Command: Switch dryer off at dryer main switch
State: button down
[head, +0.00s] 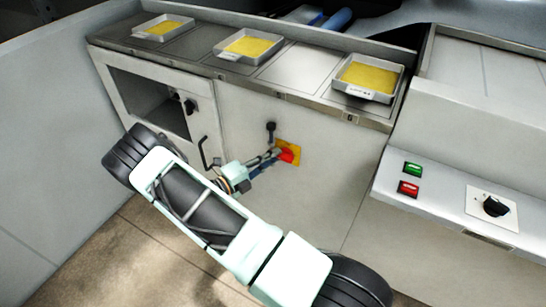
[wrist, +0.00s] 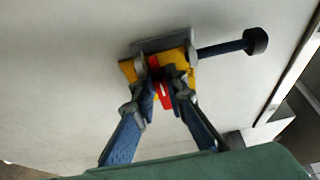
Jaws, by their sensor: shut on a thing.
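The dryer main switch is a red handle (head: 287,155) on a yellow plate (head: 293,147), set on the grey front panel of the cabinet. In the wrist view the red handle (wrist: 163,95) lies between my gripper's fingertips, with the yellow plate (wrist: 129,71) behind it. My gripper (head: 277,154) is shut on the red handle; it also shows in the wrist view (wrist: 162,84). The fingers hide part of the handle, and its exact angle is hard to tell.
A black knob lever (head: 271,127) sticks out just above left of the switch; it also shows in the wrist view (wrist: 255,41). A black door handle (head: 203,152) is to the left. Trays of yellow material (head: 367,98) stand on top. A control panel (head: 440,206) with green and red buttons is at right.

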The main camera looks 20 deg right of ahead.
jog(key=c, duration=1.9)
grip_release()
jog(key=shift+c, duration=0.2)
jog(key=v, duration=1.2)
